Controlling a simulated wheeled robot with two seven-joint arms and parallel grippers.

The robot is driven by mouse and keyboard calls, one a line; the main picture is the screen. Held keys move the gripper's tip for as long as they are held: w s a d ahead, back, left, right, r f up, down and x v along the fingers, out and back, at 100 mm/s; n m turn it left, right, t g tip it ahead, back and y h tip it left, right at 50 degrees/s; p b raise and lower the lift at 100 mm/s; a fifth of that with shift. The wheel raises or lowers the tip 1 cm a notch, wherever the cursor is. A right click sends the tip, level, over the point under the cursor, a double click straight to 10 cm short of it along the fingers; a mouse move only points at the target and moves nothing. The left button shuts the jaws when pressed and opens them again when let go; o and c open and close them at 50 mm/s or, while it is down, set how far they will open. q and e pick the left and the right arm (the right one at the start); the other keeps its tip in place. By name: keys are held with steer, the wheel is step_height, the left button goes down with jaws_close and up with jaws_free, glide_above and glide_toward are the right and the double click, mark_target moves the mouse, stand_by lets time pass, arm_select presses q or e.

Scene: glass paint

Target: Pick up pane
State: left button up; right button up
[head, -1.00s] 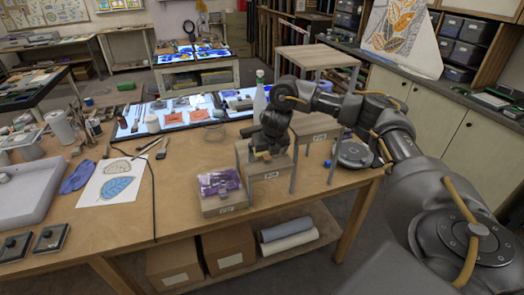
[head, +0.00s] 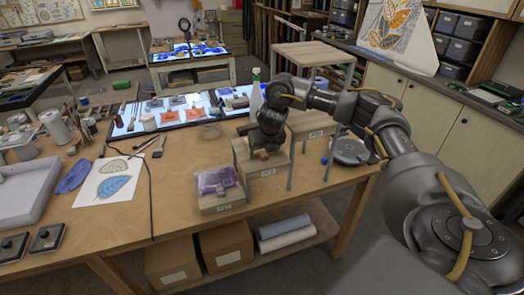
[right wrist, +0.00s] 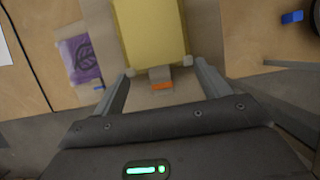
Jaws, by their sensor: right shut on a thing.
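My right gripper (head: 262,153) is low over the small wooden stand (head: 270,170) at the table's front. In the right wrist view, its two fingers (right wrist: 158,68) close on the near end of a yellow block (right wrist: 150,32). A small grey and orange piece (right wrist: 161,82) shows between the fingers. A flat purple pane with a leaf pattern (head: 217,180) lies on a low wooden block (head: 222,203) left of the stand. The pane also shows in the right wrist view (right wrist: 80,58), apart from the fingers. My left gripper is not in view.
Taller wooden stands (head: 312,122) rise just right of my gripper, and a clear bottle (head: 256,92) stands behind it. A round dark device (head: 350,151) sits at the right.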

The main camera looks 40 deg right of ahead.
mark_target(262, 151)
steer(key=shift+r, duration=0.3)
step_height(262, 151, up, 2)
steer(key=shift+w+r+b, duration=0.1)
steer(key=shift+r+b, duration=0.1)
steer(key=shift+b, duration=0.2)
steer(key=s+a+r+p, duration=0.1)
steer(key=s+a+r, duration=0.8)
steer(key=a+r, duration=0.2)
steer(key=shift+r, duration=0.95)
steer(key=shift+w+f, duration=0.1)
